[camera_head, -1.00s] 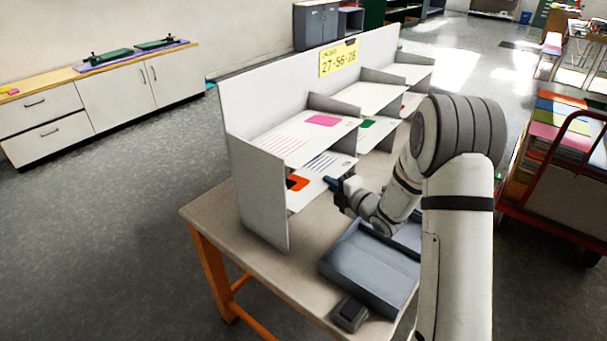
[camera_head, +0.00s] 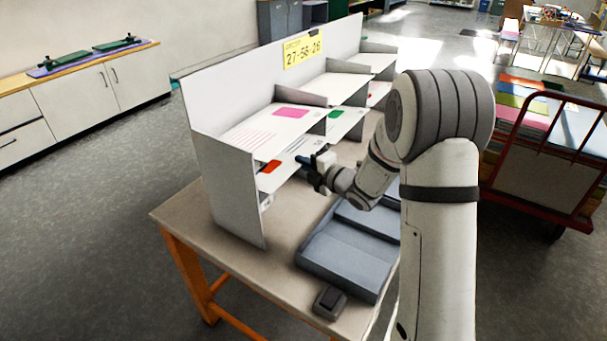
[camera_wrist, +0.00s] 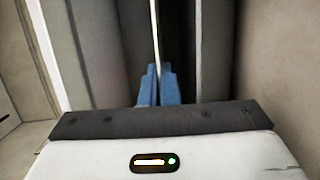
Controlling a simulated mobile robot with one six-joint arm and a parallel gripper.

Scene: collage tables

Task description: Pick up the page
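The page is a thin white sheet with an orange-red patch (camera_head: 271,166) and dark stripes, in the lower near compartment of the white sorter (camera_head: 228,190). In the wrist view the page (camera_wrist: 154,30) shows edge-on as a thin pale line running between the blue fingertips. My gripper (camera_head: 303,161) is at the front of that compartment, at the page's front edge. In the wrist view my gripper (camera_wrist: 158,84) has its fingers close together, with the page's edge between them. The inner part of the page is hidden by the divider and the upper shelf.
Another page with a pink patch (camera_head: 291,112) lies on the shelf above. One with a green patch (camera_head: 335,114) lies in the adjoining compartment. A grey-blue tray (camera_head: 340,262) and a small dark box (camera_head: 329,303) stand on the table (camera_head: 190,212). A red cart (camera_head: 545,150) stands to the right.

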